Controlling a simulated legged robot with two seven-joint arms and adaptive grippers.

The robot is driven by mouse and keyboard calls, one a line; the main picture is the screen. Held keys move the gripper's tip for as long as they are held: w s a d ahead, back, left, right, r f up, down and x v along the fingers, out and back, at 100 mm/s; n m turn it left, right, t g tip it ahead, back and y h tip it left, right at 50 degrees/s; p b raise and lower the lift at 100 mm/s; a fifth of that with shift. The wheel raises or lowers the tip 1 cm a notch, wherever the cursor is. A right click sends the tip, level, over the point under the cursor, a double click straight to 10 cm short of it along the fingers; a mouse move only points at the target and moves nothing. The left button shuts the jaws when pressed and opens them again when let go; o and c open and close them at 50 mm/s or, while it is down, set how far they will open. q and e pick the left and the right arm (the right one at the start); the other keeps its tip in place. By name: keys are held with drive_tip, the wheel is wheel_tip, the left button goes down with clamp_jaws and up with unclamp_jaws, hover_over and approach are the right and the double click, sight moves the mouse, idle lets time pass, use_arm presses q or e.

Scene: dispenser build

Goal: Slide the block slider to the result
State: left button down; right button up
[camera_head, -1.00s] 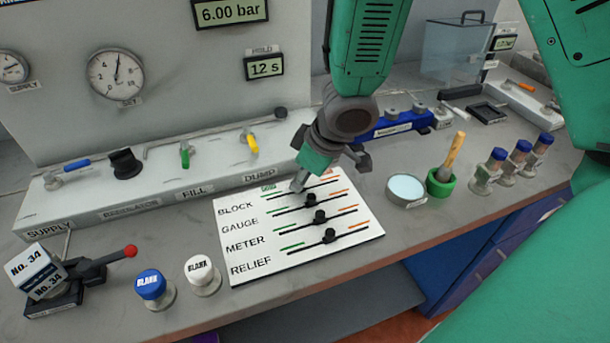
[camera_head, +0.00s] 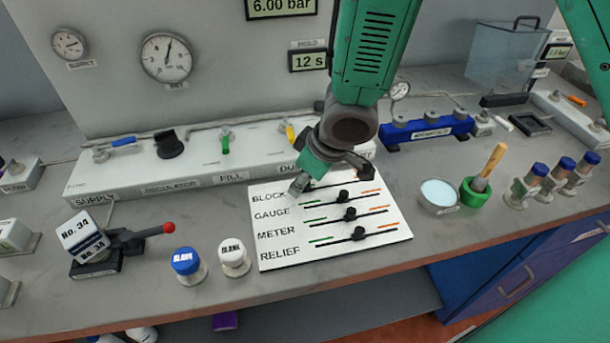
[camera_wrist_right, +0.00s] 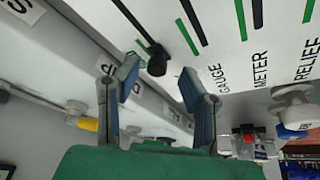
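The white slider board (camera_head: 340,258) lies on the bench with rows labelled BLOCK, GAUGE, METER and RELIEF. In the head view my right gripper (camera_head: 299,185) is over the BLOCK row, near its label end, and hides that row's knob. In the right wrist view the black block slider knob (camera_wrist_right: 157,60) stands at the label end of its track, beside a short green line. My right gripper (camera_wrist_right: 160,72) is open there, its fingers to either side of the knob's line. I cannot tell whether they touch it. My left gripper is not in view.
The gauge knob (camera_head: 343,195), meter knob (camera_head: 350,214) and relief knob (camera_head: 359,233) stand close in front. Behind is the raised valve panel (camera_head: 140,180). A white-capped BLANK (camera_head: 234,257) and blue-capped one (camera_head: 187,264) stand left. A green mortar (camera_head: 474,192) and dish (camera_head: 439,193) stand right.

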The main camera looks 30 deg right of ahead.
drive_tip(key=shift+r, duration=0.3)
drive_tip(key=v, duration=1.1)
drive_tip(key=shift+r, duration=0.1)
drive_tip(key=shift+d, duration=0.15)
